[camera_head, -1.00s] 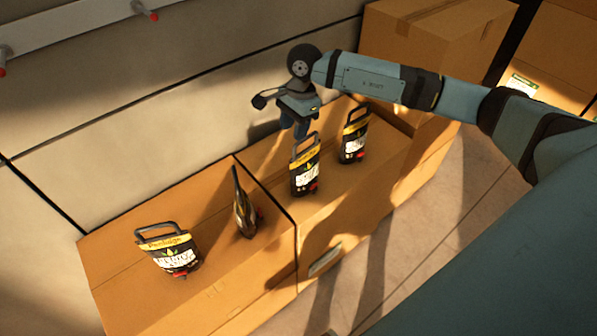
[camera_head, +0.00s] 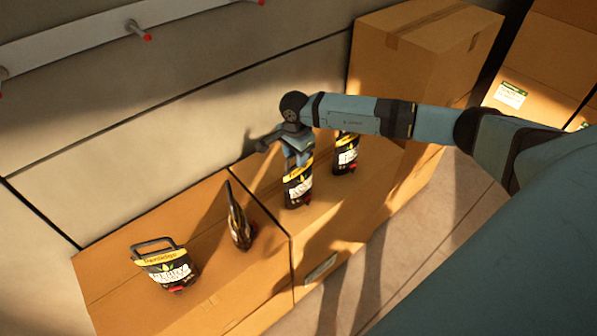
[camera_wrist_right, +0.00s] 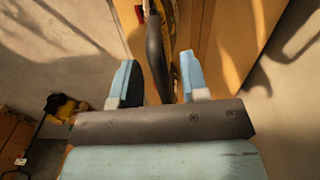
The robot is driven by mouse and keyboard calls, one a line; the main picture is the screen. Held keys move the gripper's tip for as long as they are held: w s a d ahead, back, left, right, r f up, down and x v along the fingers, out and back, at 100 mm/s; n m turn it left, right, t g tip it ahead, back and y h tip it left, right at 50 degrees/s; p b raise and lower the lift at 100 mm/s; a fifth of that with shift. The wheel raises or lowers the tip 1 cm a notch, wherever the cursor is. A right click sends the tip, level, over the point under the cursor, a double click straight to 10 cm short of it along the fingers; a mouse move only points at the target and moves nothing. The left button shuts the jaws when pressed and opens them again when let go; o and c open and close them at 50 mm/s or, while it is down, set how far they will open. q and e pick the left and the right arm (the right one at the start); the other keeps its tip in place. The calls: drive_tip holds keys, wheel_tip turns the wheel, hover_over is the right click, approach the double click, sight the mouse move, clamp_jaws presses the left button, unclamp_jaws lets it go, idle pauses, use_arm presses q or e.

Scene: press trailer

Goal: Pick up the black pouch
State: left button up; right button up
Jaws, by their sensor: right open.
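Several black pouches with yellow tops, labels and black loop handles stand on cardboard boxes in the head view. One pouch (camera_head: 298,186) stands right below my right gripper (camera_head: 297,157); its handle is mostly hidden by the gripper. Another pouch (camera_head: 345,155) is just right of it, partly hidden by my arm. A pouch seen edge-on (camera_head: 239,222) and a front-facing pouch (camera_head: 166,268) stand to the left. In the right wrist view, the open blue fingers (camera_wrist_right: 158,75) are either side of a black handle (camera_wrist_right: 155,45), with no clear grip. My left gripper is not in view.
The pouches stand on two low cardboard boxes (camera_head: 225,300) against a pale wall (camera_head: 110,150). A taller box (camera_head: 420,50) stands at the back right, and more boxes (camera_head: 545,50) are farther right. A rail with red-tipped pegs (camera_head: 140,30) runs along the wall.

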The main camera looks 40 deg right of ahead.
drive_tip(key=shift+f, duration=1.35)
clamp_jaws()
drive_tip(key=shift+w+r, duration=0.1)
drive_tip(key=shift+w, duration=0.05)
idle(0.3)
